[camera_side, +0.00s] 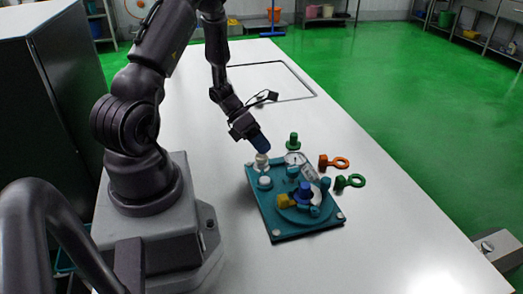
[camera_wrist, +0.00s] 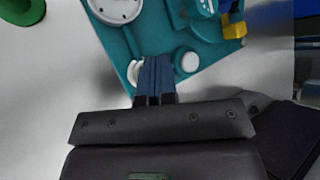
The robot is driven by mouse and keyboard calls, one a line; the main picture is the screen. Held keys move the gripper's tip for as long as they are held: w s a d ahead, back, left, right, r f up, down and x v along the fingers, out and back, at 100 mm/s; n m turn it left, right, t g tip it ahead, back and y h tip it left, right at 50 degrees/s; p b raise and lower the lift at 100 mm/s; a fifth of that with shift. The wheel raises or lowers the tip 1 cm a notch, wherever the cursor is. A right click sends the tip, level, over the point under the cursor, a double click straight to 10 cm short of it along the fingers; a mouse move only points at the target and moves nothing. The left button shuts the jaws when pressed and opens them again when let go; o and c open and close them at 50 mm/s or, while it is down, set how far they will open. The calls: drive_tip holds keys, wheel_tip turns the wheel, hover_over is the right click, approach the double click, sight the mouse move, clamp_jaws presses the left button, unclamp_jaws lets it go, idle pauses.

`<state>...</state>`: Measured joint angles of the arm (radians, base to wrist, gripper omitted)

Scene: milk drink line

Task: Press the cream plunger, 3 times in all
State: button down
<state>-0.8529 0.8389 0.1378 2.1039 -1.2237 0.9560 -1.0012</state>
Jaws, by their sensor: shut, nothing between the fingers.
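The cream plunger (camera_side: 262,161) is a pale, round-capped knob at the far left corner of the teal board (camera_side: 262,212). In the wrist view it shows as a pale round edge (camera_wrist: 134,72), mostly hidden behind my fingers. My gripper (camera_side: 264,147) points down with its blue fingers together and empty, its tips right over the plunger's cap. It also shows in the wrist view (camera_wrist: 155,62). I cannot tell whether the tips touch the cap. A second, whiter knob (camera_side: 265,182) stands just beside the plunger; it also shows in the wrist view (camera_wrist: 186,63).
The board also carries a round gauge (camera_side: 295,158), a blue knob (camera_side: 304,190) and a yellow piece (camera_side: 284,201). A green knob (camera_side: 293,141), an orange ring piece (camera_side: 334,162) and a green ring piece (camera_side: 350,181) are beyond it. The front table is clear.

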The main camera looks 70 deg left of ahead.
drive_tip(key=shift+r, duration=1.45)
drive_tip(key=shift+r, duration=2.5)
wheel_tip(320, 180, up, 4)
drive_tip(key=shift+f, duration=0.1)
idle(0.3)
drive_tip(key=shift+f, duration=0.1)
drive_tip(key=shift+f, duration=4.3)
